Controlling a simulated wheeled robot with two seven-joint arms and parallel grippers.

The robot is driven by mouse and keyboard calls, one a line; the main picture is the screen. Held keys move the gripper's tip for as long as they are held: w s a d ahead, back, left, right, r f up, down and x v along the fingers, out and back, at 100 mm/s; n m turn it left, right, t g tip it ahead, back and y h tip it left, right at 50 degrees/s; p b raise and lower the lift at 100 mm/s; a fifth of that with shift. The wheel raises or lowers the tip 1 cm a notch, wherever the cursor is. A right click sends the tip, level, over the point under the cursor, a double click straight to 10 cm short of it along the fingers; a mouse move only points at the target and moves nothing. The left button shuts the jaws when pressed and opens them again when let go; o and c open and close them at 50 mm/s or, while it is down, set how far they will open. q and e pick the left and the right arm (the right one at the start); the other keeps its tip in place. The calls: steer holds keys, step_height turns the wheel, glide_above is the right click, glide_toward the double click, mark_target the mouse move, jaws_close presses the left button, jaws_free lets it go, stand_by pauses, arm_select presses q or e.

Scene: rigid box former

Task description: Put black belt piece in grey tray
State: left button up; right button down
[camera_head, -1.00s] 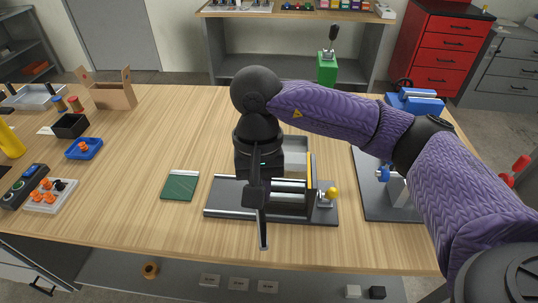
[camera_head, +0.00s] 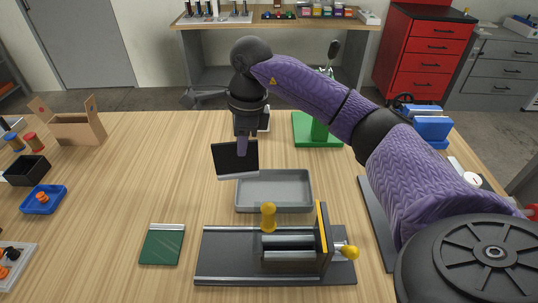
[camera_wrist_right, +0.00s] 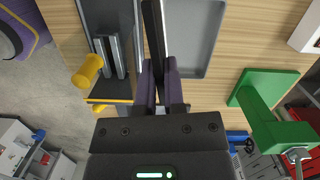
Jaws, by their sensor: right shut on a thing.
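In the wrist view the belt piece (camera_wrist_right: 154,40) shows edge-on between the fingers (camera_wrist_right: 160,85), beside the tray (camera_wrist_right: 196,40). My left gripper is not in view.
The box former (camera_head: 225,262) with yellow knobs stands in front of the tray. A green plate (camera_head: 162,245) lies to its left. A green stand (camera_head: 318,130) is behind the tray to the right.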

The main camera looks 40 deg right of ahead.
steer(key=w+d+f+m+h+b, duration=0.15)
steer(key=d+f+m, duration=0.25)
steer(key=d+m, duration=0.5)
steer(key=shift+m+t, duration=0.4)
steer(key=shift+m, duration=0.5)
steer(key=f+b, duration=0.1)
steer(key=f, duration=0.2)
steer(key=a+f, duration=0.1)
steer(key=f, duration=0.2)
steer(key=a+f+b, duration=0.1)
steer(key=f, duration=0.2)
steer(key=shift+s+f+b, duration=0.15)
steer(key=shift+s+b, duration=0.05)
steer(key=shift+b, duration=0.15)
steer(key=c, duration=1.2)
jaws_free()
steer(key=shift+f, duration=0.1)
steer(key=o, duration=0.5)
steer(key=shift+a, duration=0.1)
steer(key=shift+c, duration=0.2)
